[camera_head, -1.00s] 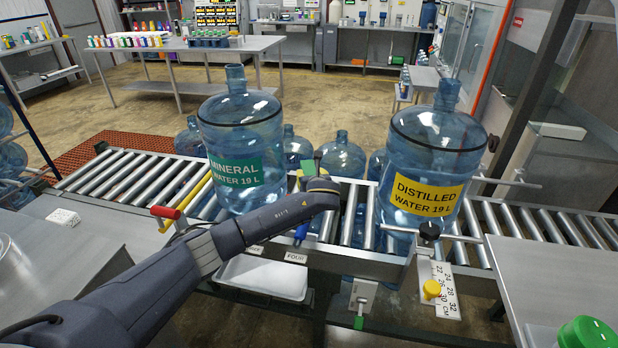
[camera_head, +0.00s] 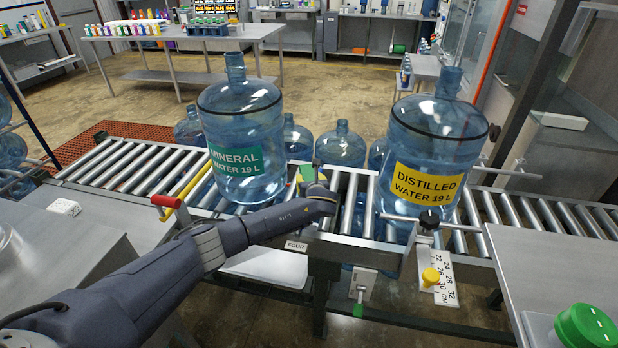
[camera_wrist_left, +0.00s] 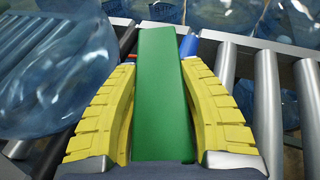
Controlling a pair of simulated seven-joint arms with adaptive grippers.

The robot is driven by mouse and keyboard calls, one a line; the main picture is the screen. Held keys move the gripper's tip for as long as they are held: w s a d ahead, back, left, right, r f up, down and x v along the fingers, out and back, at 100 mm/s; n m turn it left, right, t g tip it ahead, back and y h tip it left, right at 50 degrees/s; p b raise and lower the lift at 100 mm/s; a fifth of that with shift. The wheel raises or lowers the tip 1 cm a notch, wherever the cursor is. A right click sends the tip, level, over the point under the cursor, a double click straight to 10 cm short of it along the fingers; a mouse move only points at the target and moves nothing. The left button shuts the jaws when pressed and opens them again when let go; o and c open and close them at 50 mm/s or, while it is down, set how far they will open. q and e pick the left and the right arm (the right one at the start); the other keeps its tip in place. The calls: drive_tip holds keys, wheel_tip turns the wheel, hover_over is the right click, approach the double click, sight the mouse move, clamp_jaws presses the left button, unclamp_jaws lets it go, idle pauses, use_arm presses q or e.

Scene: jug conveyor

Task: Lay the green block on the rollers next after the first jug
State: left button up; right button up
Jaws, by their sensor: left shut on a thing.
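My left gripper (camera_head: 311,186) is shut on the green block (camera_head: 307,172). In the left wrist view the block (camera_wrist_left: 162,90) stands lengthwise between the yellow fingers (camera_wrist_left: 165,115), with the rollers behind it. The mineral water jug (camera_head: 241,125), with a green label, stands on the rollers (camera_head: 345,200) just left of the block. The distilled water jug (camera_head: 434,140), with a yellow label, stands on the rollers further right. I cannot tell whether the block touches the rollers. My right gripper is out of view.
A red-handled yellow bar (camera_head: 168,201) lies at the conveyor's left. A black-knobbed stop (camera_head: 429,219) and a scale plate (camera_head: 446,278) sit by the distilled jug. Bare rollers show between the two jugs. A steel table (camera_head: 535,270) stands at front right.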

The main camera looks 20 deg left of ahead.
use_arm(q)
drive_tip(key=shift+f, duration=0.75)
idle(0.7)
drive_tip(key=o, duration=1.4)
drive_tip(key=shift+o, duration=0.2)
drive_tip(key=v, duration=1.2)
